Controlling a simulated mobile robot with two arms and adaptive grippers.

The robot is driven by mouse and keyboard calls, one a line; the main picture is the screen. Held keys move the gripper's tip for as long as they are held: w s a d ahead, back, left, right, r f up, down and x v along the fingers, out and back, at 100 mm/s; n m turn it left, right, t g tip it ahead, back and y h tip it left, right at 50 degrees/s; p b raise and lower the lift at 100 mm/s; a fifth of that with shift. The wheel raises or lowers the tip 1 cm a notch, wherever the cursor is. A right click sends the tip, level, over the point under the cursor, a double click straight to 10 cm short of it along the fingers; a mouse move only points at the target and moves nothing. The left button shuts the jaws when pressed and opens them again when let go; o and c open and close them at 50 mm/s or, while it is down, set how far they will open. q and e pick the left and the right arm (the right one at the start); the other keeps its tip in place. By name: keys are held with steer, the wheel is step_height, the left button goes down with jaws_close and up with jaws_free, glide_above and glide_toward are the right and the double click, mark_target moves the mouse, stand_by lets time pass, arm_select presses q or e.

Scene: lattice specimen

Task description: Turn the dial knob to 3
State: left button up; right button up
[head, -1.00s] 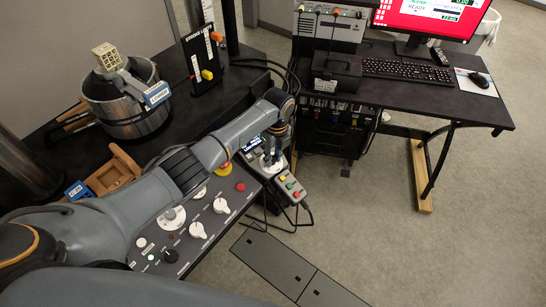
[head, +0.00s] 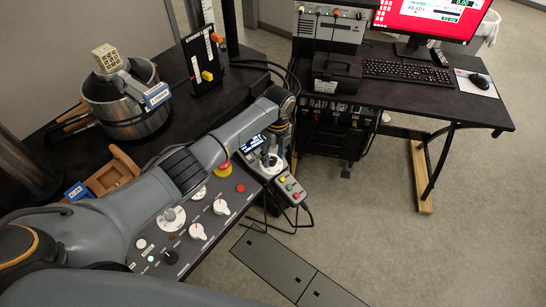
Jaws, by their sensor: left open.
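The sloped control panel (head: 215,232) carries several knobs, partly hidden by my left arm. A white knob on a round pale dial plate (head: 171,217) sits beside my forearm. Two more white knobs (head: 197,231) (head: 221,207) are to its right, and another (head: 198,193) is partly covered. Which of them is the dial knob for the task, and the numbers, are too small to tell. My left gripper (head: 268,161) hangs from the wrist above the grey button box, beyond the panel's far right end. It is open and apart from the knobs. My right gripper is not in view.
A grey box with coloured buttons (head: 290,190) and a small lit screen stand by the panel's far end. A red button (head: 240,187) and a black knob (head: 170,257) are on the panel. A metal pot (head: 125,105) and wooden tray (head: 113,172) lie behind my arm.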

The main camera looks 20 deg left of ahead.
mark_target(275, 158)
arm_select(q)
step_height(275, 158, up, 11)
steer(key=shift+w+d, duration=0.25)
